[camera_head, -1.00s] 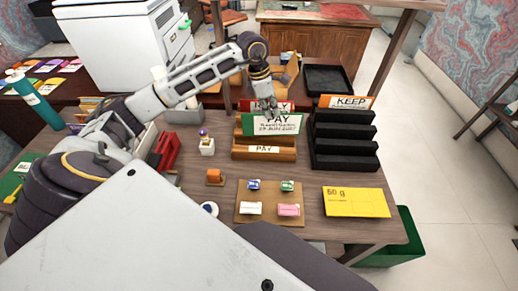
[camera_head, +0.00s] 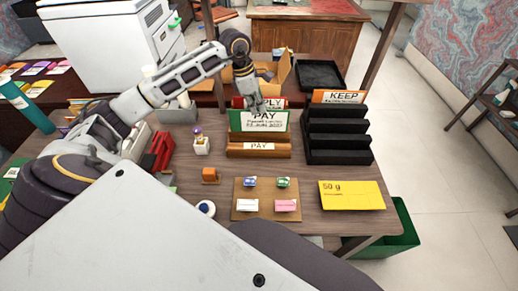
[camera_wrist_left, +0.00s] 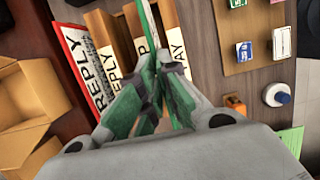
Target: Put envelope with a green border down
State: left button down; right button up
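The envelope with a green border (camera_head: 264,121), marked PAY, stands upright at the wooden stepped rack (camera_head: 259,154), whose front label reads PAY. My left gripper (camera_head: 257,108) is at the envelope's top edge and appears shut on it. In the left wrist view the envelope (camera_wrist_left: 149,35) shows nearly edge-on between the fingers of the left gripper (camera_wrist_left: 152,85), over the rack's slots. I cannot tell whether its lower edge rests in a slot. My right gripper is not in view.
A red-bordered REPLY envelope (camera_head: 271,102) stands behind. A black stepped rack (camera_head: 337,142) with an orange-bordered KEEP envelope (camera_head: 338,97) stands to the right. In front lie a board with small boxes (camera_head: 265,204) and a yellow 50 g envelope (camera_head: 351,195). A red stapler-like object (camera_head: 160,151) is left.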

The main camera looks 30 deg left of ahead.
aim_at(257, 127)
pick_arm(q)
jog(key=shift+f, duration=3.1)
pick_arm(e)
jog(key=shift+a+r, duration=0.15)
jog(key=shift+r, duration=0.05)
pick_arm(q)
jog(key=shift+f, duration=0.2)
notch_tip(257, 127, down, 2)
jog(key=shift+f+p, duration=0.25)
jog(key=shift+p, duration=0.1)
jog(key=shift+f, duration=0.45)
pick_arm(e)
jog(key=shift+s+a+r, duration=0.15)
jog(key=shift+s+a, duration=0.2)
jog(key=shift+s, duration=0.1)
